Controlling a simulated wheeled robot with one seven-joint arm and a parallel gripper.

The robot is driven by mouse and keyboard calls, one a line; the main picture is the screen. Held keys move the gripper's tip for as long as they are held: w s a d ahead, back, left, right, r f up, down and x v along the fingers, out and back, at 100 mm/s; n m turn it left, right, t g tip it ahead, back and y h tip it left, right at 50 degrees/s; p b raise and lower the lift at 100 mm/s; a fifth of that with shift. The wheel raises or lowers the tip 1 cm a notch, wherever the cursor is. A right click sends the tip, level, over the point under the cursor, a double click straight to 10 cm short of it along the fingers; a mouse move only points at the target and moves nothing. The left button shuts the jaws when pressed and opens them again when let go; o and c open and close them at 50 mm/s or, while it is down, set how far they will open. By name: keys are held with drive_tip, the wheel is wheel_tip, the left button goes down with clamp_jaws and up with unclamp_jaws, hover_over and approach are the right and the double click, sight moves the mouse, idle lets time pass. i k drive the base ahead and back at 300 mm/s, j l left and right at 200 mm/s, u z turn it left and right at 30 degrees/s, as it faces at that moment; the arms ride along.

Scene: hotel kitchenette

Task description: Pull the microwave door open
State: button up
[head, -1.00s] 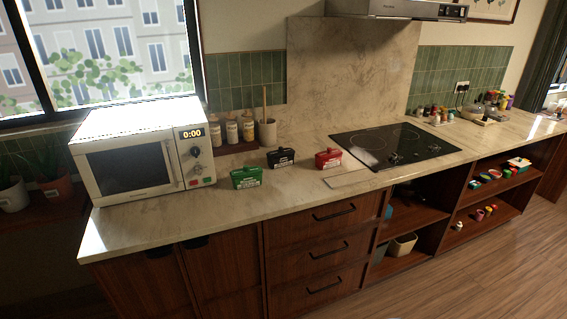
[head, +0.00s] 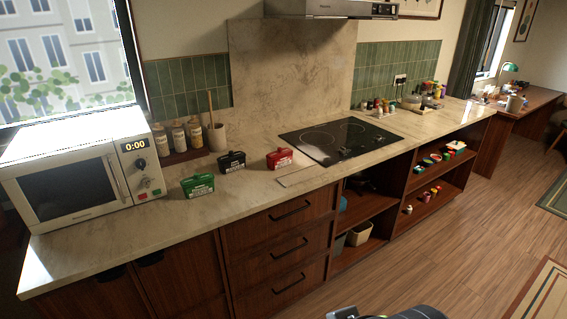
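The white microwave (head: 80,170) stands on the left end of the counter, beneath the window. Its door (head: 68,190) is shut, with a dark window and a vertical handle (head: 118,178) along the door's right edge. The control panel right of the handle shows 0:00, with a dark knob and red and green buttons below. Part of my arm shows at the bottom edge of the picture, right of the middle. My gripper's fingers are not visible.
Green (head: 197,185), black (head: 232,161) and red (head: 279,158) boxes stand on the counter right of the microwave. Jars (head: 178,137) and a utensil crock (head: 216,137) stand behind. A black cooktop (head: 340,139) is farther right. Open floor (head: 440,240) lies at the right.

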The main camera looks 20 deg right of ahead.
sight(9, 172)
drive_tip(key=i+j+u, duration=0.35)
drive_tip(key=j, duration=0.35)
drive_tip(key=i+j+u, duration=0.35)
drive_tip(key=i+j, duration=0.2)
drive_tip(key=i+j+u, duration=0.35)
drive_tip(key=i, duration=0.25)
drive_tip(key=j, duration=0.1)
